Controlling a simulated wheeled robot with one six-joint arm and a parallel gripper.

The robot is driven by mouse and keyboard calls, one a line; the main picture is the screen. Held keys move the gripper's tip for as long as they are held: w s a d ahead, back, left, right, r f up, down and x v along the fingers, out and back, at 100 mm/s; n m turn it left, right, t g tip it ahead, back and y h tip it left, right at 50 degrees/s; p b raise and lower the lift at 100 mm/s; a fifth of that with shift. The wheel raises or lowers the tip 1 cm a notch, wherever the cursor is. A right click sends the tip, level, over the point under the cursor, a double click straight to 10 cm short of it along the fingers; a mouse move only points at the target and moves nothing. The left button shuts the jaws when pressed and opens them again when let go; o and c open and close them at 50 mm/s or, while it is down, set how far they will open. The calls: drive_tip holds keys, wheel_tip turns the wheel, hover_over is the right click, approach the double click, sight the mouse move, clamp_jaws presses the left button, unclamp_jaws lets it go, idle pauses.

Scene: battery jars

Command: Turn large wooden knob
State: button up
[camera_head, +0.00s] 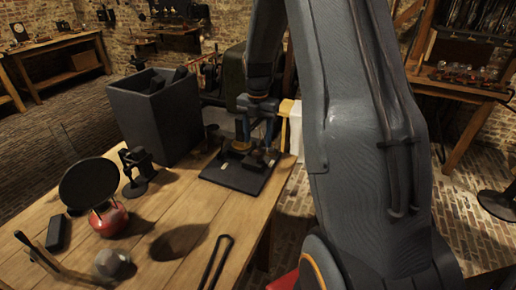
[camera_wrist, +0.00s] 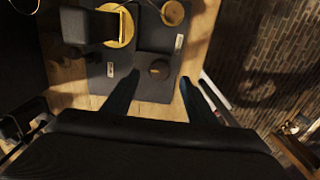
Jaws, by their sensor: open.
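A dark base board (camera_head: 236,176) lies at the far right end of the wooden table, and its bare surface also shows in the wrist view (camera_wrist: 107,85). A round dark brown knob (camera_wrist: 159,69), apparently the large wooden knob, sits on a dark block on this board. My gripper (camera_head: 256,146) is over the board, pointing down. In the wrist view its two fingers (camera_wrist: 159,82) are spread, with the knob showing between and just beyond their tips. I cannot tell whether they touch it. In the head view the knob is hard to make out behind the fingers.
Brass round parts (camera_wrist: 127,27) stand on the board near the knob. A large dark open box (camera_head: 150,115) stands left of the board. A black stand (camera_head: 138,172), a round dark disc on a red base (camera_head: 108,220) and a grey lump (camera_head: 112,262) are nearer on the table.

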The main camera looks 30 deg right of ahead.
sight(258, 152)
drive_tip(key=shift+f+p, duration=0.6)
drive_tip(key=shift+f, duration=2)
drive_tip(key=c, duration=1.1)
drive_tip(key=shift+o, duration=0.2)
drive_tip(key=shift+m, duration=0.3)
